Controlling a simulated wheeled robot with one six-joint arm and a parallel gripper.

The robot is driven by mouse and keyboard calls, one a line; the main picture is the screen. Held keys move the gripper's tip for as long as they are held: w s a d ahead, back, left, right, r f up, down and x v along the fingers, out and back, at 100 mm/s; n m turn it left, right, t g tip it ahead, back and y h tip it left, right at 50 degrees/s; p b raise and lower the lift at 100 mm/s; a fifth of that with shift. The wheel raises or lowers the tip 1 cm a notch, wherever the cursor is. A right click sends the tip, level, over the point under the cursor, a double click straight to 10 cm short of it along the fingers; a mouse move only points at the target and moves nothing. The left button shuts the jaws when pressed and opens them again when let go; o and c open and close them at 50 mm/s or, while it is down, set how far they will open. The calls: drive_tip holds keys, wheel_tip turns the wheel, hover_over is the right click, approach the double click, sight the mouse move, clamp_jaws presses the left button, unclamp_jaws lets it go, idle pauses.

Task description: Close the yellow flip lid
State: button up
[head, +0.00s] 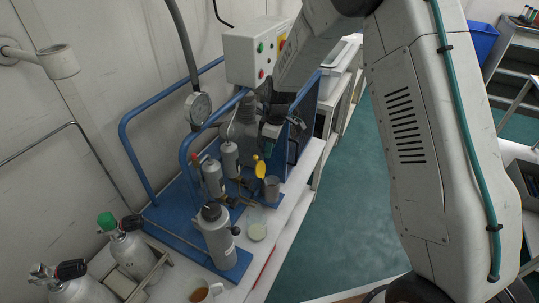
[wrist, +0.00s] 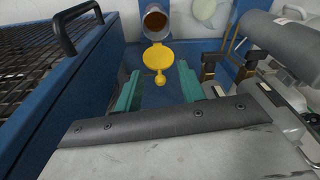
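The yellow flip lid (head: 260,169) stands open at the rim of a small grey cylindrical cup (head: 272,189) on the blue panel base. In the wrist view the lid (wrist: 158,58) reaches from the near rim of the open cup (wrist: 154,22) towards my gripper, with a small round yellow knob at its near end. The cup's inside looks brown. My gripper (wrist: 160,88) is open, its two green fingers apart with the knob seen between them and nothing held. In the head view my gripper (head: 271,130) is above the lid, partly hidden by my arm.
Grey cylinders (head: 217,235) and a pressure gauge (head: 198,108) crowd the blue tubular frame (head: 130,150) left of the cup. A control box (head: 255,52) hangs behind. A blue cabinet with a black handle (wrist: 78,22) borders the wrist view's left.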

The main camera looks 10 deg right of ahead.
drive_tip(key=shift+r, duration=0.45)
